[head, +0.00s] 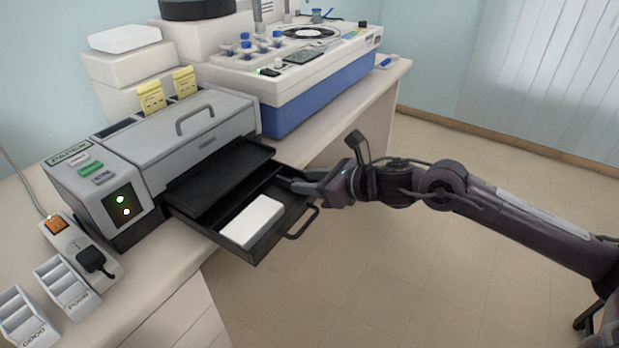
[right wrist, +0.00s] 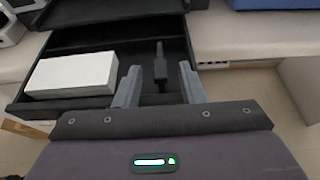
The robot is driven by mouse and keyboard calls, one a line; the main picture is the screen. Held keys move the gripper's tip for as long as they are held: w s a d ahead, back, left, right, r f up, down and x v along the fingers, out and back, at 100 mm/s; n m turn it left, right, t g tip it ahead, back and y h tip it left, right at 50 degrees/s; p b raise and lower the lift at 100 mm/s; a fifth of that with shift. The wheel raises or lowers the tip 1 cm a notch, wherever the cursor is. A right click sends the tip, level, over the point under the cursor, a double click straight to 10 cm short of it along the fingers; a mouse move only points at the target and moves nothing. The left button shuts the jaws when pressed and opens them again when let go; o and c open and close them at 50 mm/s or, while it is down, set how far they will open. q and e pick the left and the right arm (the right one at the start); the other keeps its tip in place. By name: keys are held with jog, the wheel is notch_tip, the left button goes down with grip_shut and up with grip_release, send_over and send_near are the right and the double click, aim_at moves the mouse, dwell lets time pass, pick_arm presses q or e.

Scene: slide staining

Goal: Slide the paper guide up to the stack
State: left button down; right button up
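The white paper stack (head: 251,221) lies in the pulled-out black tray (head: 258,253) of the grey printer (head: 201,133). In the right wrist view the stack (right wrist: 72,76) is at the left. The dark paper guide (right wrist: 160,68) stands upright on the tray floor to its right, with a gap between them. My right gripper (head: 293,184) reaches into the tray from the right. In the right wrist view its fingers (right wrist: 160,74) are open on either side of the guide, with no clear contact. The guide is hard to make out in the head view.
The tray handle (head: 303,223) sticks out at the tray's front, near my right gripper. A white and blue machine (head: 318,90) stands on the counter behind the printer. A power strip (head: 78,247) and small racks (head: 62,282) are at the left. Open floor lies right of the counter.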

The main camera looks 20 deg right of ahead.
jog(key=shift+w+a, duration=0.1)
jog(key=shift+w, duration=0.05)
jog(key=shift+f, duration=0.1)
grip_shut()
jog(key=shift+s+a+f+b, duration=0.1)
jog(key=shift+s+a+b, duration=0.8)
jog(key=shift+a, duration=0.25)
grip_release()
jog(key=shift+s, duration=0.1)
